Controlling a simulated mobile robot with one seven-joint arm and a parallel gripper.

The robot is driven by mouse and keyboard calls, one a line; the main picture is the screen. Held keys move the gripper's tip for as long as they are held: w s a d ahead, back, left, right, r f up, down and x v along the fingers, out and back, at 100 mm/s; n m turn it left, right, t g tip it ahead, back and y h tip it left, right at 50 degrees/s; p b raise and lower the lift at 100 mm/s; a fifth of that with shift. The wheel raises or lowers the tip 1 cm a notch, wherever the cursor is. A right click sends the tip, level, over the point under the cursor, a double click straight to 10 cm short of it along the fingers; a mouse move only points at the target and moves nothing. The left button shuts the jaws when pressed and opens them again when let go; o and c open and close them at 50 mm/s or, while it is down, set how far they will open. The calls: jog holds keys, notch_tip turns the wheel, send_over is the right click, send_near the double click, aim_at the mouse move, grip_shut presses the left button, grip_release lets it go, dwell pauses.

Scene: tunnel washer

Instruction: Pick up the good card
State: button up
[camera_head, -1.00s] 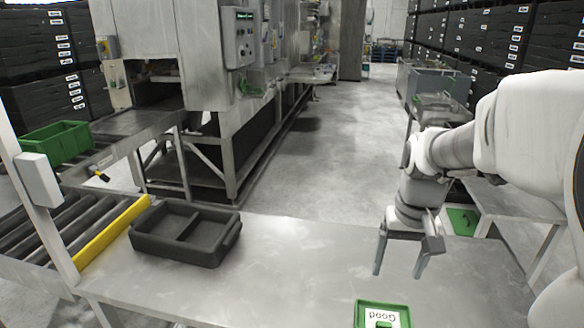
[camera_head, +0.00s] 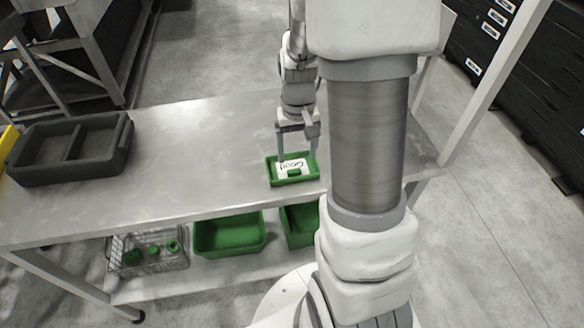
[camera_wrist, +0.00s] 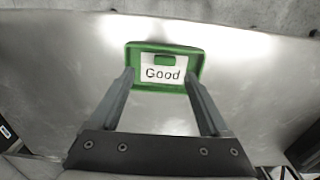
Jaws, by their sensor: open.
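The good card (camera_head: 291,168) is a white card marked "Good" with a green block on it, lying in a small green tray (camera_head: 308,177) on the metal table. In the wrist view the card (camera_wrist: 163,73) faces me, with the green tray rim (camera_wrist: 163,47) around it. My gripper (camera_head: 298,156) is open at the tray. In the wrist view my gripper's two fingertips (camera_wrist: 160,74) reach the left and right sides of the tray, with the card between them. I cannot tell whether the fingers touch the tray.
A black two-compartment tray (camera_head: 70,148) stands at the table's left. The metal table (camera_head: 200,140) is clear between it and the green tray. On the shelf below are green bins (camera_head: 230,236) and a wire basket (camera_head: 148,252) with green items.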

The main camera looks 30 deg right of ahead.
aim_at(294, 172)
jog(key=f, duration=0.2)
jog(key=a+f, duration=0.1)
jog(key=f, duration=0.1)
jog(key=shift+s+f, duration=0.1)
jog(key=shift+s, duration=0.2)
jog(key=shift+f, duration=0.55)
grip_shut()
